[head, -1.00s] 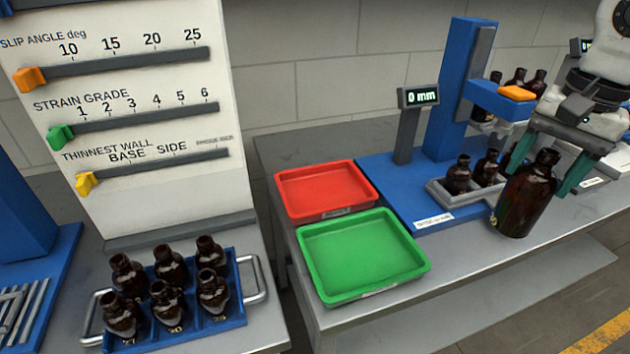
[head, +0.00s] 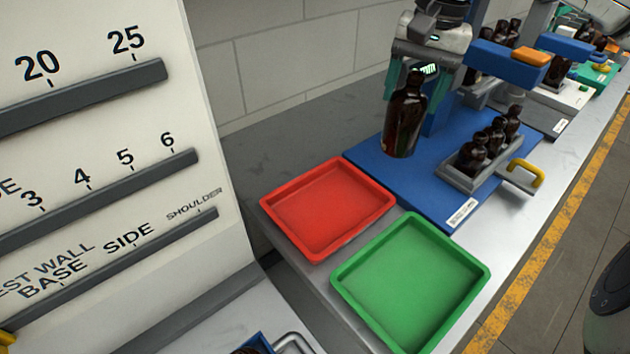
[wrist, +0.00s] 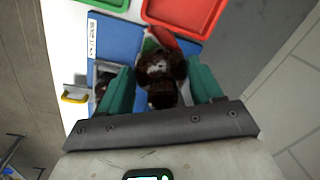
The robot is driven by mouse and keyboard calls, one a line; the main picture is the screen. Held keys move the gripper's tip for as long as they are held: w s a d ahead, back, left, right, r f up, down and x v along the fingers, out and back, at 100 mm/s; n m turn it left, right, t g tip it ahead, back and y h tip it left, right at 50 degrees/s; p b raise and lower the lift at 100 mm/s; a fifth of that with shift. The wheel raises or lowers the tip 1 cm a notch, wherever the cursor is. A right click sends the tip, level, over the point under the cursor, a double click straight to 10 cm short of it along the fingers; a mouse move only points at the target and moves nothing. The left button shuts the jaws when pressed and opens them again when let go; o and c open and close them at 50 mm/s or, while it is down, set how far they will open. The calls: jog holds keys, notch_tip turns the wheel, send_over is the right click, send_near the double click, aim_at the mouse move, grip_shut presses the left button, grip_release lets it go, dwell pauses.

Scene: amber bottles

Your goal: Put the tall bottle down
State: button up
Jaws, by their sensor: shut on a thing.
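The tall bottle (head: 405,122) is dark amber and upright in the head view, over the back part of the blue base plate (head: 385,170). My gripper (head: 416,80) is shut on it near its top, with a teal finger on either side. In the wrist view the bottle (wrist: 160,70) is seen from above between the teal fingers (wrist: 163,88). I cannot tell whether its bottom touches the plate.
A blue column with an arm (head: 505,62) stands behind.

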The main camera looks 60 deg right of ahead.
jog(key=w+a+f+p, duration=0.4)
jog(key=w+a+f, duration=0.4)
jog(key=a+f, duration=0.2)
notch_tip(320, 180, down, 2)
jog(key=shift+w+f, duration=0.15)
jog(key=shift+f, duration=0.3)
jog(key=o, duration=1.6)
jog(key=shift+r, duration=0.1)
jog(key=shift+c, duration=0.2)
jog(key=shift+r, duration=0.1)
notch_tip(320, 180, up, 12)
jog(key=s+b, duration=0.1)
jog(key=b, duration=0.1)
jog(key=shift+d, duration=0.15)
